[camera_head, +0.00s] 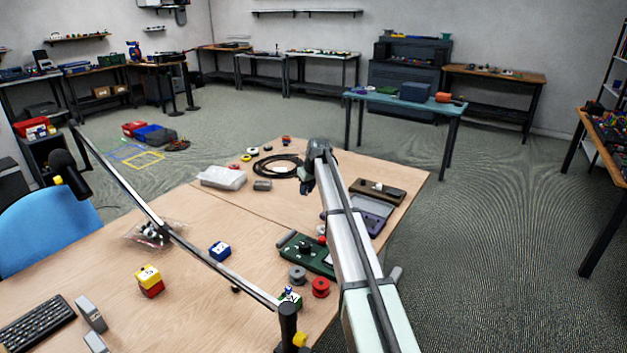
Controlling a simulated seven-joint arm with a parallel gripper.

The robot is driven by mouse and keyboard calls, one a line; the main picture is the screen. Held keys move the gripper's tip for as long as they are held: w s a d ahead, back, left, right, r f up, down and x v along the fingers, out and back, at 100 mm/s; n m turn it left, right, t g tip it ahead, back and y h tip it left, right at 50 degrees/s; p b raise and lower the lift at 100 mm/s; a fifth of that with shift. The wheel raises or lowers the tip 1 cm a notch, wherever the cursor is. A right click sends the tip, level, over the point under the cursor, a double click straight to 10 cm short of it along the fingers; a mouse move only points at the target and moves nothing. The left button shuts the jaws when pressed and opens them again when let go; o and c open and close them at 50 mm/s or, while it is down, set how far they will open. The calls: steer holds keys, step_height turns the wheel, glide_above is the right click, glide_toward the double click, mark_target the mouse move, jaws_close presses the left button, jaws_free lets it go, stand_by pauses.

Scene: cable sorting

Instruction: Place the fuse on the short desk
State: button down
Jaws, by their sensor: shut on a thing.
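My gripper (307,187) hangs over the far part of the wooden desk (225,265), at the end of my outstretched arm. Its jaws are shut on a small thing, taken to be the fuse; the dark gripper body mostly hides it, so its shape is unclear. The teal-topped table (375,99) stands apart behind the wooden desk, to the upper right of my gripper. Which of these surfaces is the short desk, I cannot tell for certain.
A black cable coil (263,169), a clear box (221,178) and a brown case (378,191) lie near my gripper. A green device (303,252) and red spool (320,287) sit nearer. A blue case (415,91) stands on the teal table. Floor separates both tables.

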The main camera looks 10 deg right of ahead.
mark_target(305, 226)
step_height(305, 226, down, 15)
steer(key=shift+f, duration=0.1)
stand_by(0.7)
steer(key=shift+f, duration=0.1)
steer(key=c, duration=1)
jaws_free()
steer(key=v, duration=1.2)
